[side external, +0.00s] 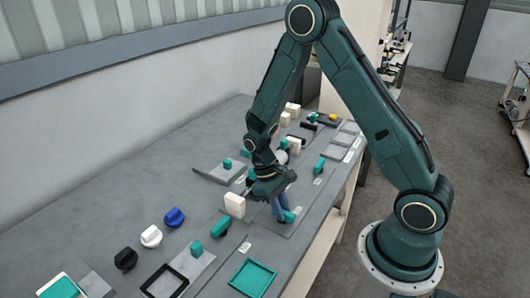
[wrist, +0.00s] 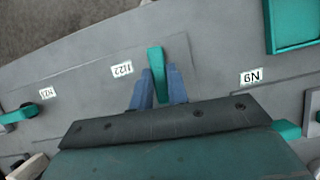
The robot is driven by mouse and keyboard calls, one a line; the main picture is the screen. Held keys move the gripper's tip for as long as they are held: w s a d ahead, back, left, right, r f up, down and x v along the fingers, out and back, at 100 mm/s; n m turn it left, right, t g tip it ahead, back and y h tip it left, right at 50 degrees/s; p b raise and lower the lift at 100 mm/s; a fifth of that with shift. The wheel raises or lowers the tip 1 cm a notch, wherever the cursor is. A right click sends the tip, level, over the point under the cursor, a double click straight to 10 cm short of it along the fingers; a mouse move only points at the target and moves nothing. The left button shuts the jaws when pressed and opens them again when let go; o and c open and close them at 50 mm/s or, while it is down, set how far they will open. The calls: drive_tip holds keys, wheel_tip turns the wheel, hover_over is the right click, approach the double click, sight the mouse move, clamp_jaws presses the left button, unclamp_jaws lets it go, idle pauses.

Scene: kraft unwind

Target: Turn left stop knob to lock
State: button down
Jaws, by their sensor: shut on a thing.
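A teal bar-shaped knob (wrist: 155,58) stands on a grey plate in the wrist view, between my two blue fingers. My gripper (wrist: 160,75) is shut on this knob, one finger along each side. In the side external view my gripper (side external: 283,208) points down at the front part of the bench, and the teal knob (side external: 290,215) shows at its fingertips. A white label with upside-down print lies beside the knob in the wrist view. I cannot tell from the labels which knob is the left stop knob. The knob's lower part is partly hidden by the fingers.
A white block (side external: 234,205) and a teal knob (side external: 219,227) stand left of my gripper. Black (side external: 126,258), white (side external: 150,236) and blue (side external: 174,216) knobs stand further left. A teal square frame (side external: 252,278) lies in front. Another teal knob (side external: 319,165) stands to the right.

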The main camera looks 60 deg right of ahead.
drive_tip(key=shift+w, duration=0.1)
idle(0.3)
drive_tip(key=c, duration=1.4)
unclamp_jaws()
drive_tip(key=shift+o, duration=0.2)
drive_tip(key=v, duration=1.3)
drive_tip(key=shift+r, duration=0.4)
drive_tip(key=s+a+r+t, duration=0.4)
drive_tip(key=s+r+t, duration=0.6)
drive_tip(key=s+r, duration=0.6)
drive_tip(key=shift+s+a+n, duration=0.2)
drive_tip(key=shift+s+n, duration=0.2)
drive_tip(key=shift+s, duration=0.35)
